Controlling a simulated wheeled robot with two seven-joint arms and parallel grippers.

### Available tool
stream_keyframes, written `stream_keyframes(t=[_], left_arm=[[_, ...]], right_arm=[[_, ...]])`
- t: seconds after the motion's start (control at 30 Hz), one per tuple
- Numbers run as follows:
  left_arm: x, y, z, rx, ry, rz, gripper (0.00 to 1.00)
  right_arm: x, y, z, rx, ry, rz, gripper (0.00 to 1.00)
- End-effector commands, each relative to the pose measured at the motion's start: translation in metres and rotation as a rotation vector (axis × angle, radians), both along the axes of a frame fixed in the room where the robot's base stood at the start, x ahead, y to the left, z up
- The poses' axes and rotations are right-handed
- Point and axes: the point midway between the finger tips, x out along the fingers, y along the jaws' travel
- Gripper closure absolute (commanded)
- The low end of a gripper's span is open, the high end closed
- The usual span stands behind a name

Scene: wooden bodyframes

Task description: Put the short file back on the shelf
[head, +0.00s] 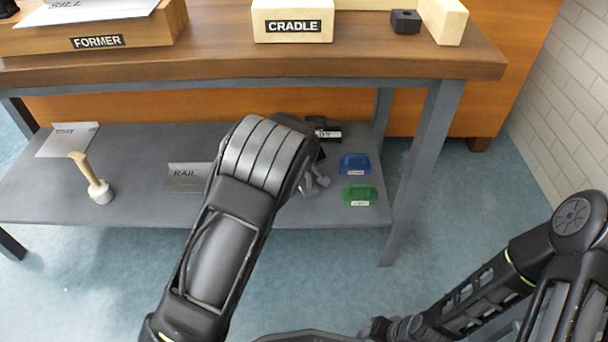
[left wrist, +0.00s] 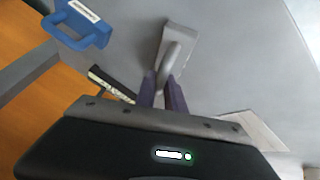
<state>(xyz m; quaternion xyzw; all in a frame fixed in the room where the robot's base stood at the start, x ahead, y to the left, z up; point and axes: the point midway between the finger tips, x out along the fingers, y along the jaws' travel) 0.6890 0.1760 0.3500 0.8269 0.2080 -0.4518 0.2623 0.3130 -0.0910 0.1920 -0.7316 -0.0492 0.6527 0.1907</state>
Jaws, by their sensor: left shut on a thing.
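My left gripper (left wrist: 163,88) is shut on the handle of a grey tool (left wrist: 181,36) with a wide flat end, seen in the left wrist view. I take this tool to be the short file, but no label on it is readable. In the head view the grey tool (head: 316,182) shows just past my left wrist, over the right part of the grey lower shelf (head: 130,205); the arm hides most of the gripper. I cannot tell whether the tool touches the shelf. My right arm is at the lower right, its gripper end (head: 378,328) small and partly cut off.
A blue handled block (head: 355,164), a green one (head: 359,195) and a black labelled item (head: 325,130) sit on the shelf's right. A mallet (head: 97,188), a TRAY card (head: 66,141) and a RAIL card (head: 187,178) lie left. The table top (head: 220,58) overhangs the shelf.

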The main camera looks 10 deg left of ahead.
Motion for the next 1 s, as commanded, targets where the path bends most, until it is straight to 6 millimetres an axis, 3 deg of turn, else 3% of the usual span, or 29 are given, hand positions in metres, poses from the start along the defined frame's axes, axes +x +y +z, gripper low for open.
stream_keyframes(t=[0.07, 0.47, 0.5, 0.73, 1.0], left_arm=[[0.0008, -0.0002, -0.0102, 0.0, -0.003, 0.0, 1.0], [0.0008, 0.0, -0.013, -0.001, -0.003, 0.0, 1.0], [0.0003, 0.0001, -0.013, -0.001, -0.002, 0.001, 0.84], [0.0001, 0.0001, -0.0129, 0.0, -0.001, 0.001, 0.65], [0.0002, 0.0001, -0.0119, -0.001, -0.002, 0.001, 0.64]], right_arm=[[0.0011, -0.0002, -0.0058, 0.001, -0.001, 0.0, 0.64], [0.0012, -0.0001, -0.0061, 0.002, -0.001, 0.0, 0.64], [0.0012, -0.0002, -0.0054, 0.002, -0.001, 0.0, 0.64], [0.0011, -0.0002, -0.0053, 0.002, -0.001, 0.0, 0.64], [0.001, -0.0001, -0.0048, 0.001, 0.0, 0.0, 0.64]])
